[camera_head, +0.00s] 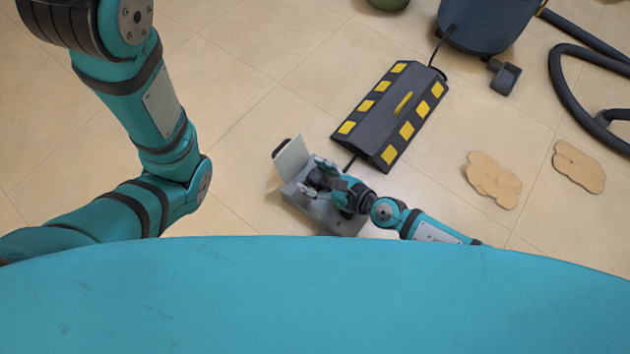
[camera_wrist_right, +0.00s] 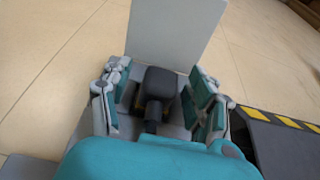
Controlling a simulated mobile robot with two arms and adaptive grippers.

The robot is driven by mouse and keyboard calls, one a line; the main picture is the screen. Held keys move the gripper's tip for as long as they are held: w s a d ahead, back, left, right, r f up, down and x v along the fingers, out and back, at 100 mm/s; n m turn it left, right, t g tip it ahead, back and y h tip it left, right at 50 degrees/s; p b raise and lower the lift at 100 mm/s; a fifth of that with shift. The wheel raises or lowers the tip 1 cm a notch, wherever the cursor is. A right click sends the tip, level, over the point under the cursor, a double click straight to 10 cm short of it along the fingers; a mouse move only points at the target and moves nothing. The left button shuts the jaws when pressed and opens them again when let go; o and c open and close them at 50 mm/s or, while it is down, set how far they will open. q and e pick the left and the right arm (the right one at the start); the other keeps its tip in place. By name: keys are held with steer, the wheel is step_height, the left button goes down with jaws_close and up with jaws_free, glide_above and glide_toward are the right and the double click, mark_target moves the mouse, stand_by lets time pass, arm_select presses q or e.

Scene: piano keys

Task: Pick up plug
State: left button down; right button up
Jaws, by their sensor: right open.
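The plug is a dark, blocky piece (camera_wrist_right: 158,84) with a thick dark stem, seen in the right wrist view between the two fingers of my right gripper (camera_wrist_right: 158,98). The fingers stand apart on either side of it, and I see no clear contact. The plug sits at a grey socket box (camera_head: 332,218) on the floor with a pale raised lid (camera_head: 292,158). In the head view my right gripper (camera_head: 325,180) reaches over this box and largely hides the plug. My left arm shows at the left of the head view, but its gripper is out of the picture.
A black cable cover with yellow stripes (camera_head: 378,122) lies beside the box, with a cable running under it. A dark blue vacuum cleaner (camera_head: 488,24) and its hose (camera_head: 572,90) are at upper right. Brown flat patches (camera_head: 492,180) lie on the tiles. Floor at left of the box is clear.

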jaws_close()
stand_by(0.3)
steer(key=shift+r, duration=0.1)
